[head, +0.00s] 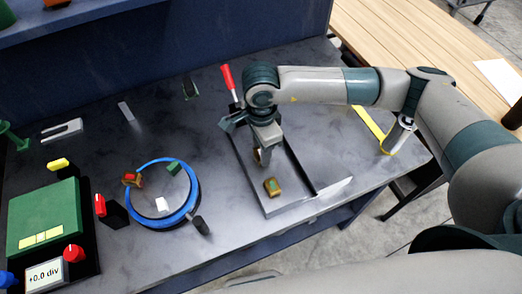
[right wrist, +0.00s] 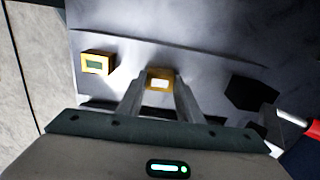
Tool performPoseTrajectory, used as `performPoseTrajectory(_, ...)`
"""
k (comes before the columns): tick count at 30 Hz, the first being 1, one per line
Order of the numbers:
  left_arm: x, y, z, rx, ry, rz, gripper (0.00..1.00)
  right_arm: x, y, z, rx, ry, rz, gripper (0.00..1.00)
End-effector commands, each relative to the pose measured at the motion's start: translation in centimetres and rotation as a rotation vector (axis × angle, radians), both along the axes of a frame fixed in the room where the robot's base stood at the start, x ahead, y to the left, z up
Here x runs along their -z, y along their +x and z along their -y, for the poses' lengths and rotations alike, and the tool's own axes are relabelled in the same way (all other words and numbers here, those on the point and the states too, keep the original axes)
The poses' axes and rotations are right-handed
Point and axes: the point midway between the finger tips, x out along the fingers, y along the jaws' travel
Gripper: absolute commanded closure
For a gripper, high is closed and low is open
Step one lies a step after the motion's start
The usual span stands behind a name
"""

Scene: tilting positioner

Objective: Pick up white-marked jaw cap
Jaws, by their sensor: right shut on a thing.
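The white-marked jaw cap (right wrist: 159,82) is a small gold block with a bright white mark, seen between my fingers in the right wrist view. In the head view it shows only partly, beside the fingertips (head: 257,155). My right gripper (head: 262,158) points down over the grey tray (head: 293,203) and is shut on this cap; it also shows in the right wrist view (right wrist: 160,80). Whether the cap touches the tray I cannot tell. A second gold cap with a green mark (head: 272,187) lies in the tray, apart from the gripper; it also shows in the wrist view (right wrist: 97,64). My left gripper is out of view.
A round positioner with a blue ring (head: 193,207) stands left of the tray, with small blocks on it. A green box (head: 45,215) and a display (head: 45,275) reading +0.0 div are at the far left. A red handle (head: 227,77) rises behind the tray.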

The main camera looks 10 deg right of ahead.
Motion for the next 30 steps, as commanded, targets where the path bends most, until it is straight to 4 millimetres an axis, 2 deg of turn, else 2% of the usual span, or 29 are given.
performPoseTrajectory(7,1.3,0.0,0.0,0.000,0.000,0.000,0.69,-1.3,0.1,-0.1,0.000,0.002,0.004,0.92)
performPoseTrajectory(12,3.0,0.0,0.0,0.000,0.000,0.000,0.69,-3.7,0.1,0.0,-0.001,0.002,0.007,0.92)
performPoseTrajectory(24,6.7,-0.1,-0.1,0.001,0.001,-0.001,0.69,-8.2,-2.1,7.5,0.003,0.000,0.005,0.92)
performPoseTrajectory(30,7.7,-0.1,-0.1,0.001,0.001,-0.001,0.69,-10.0,-2.9,10.0,0.001,0.001,0.003,0.92)
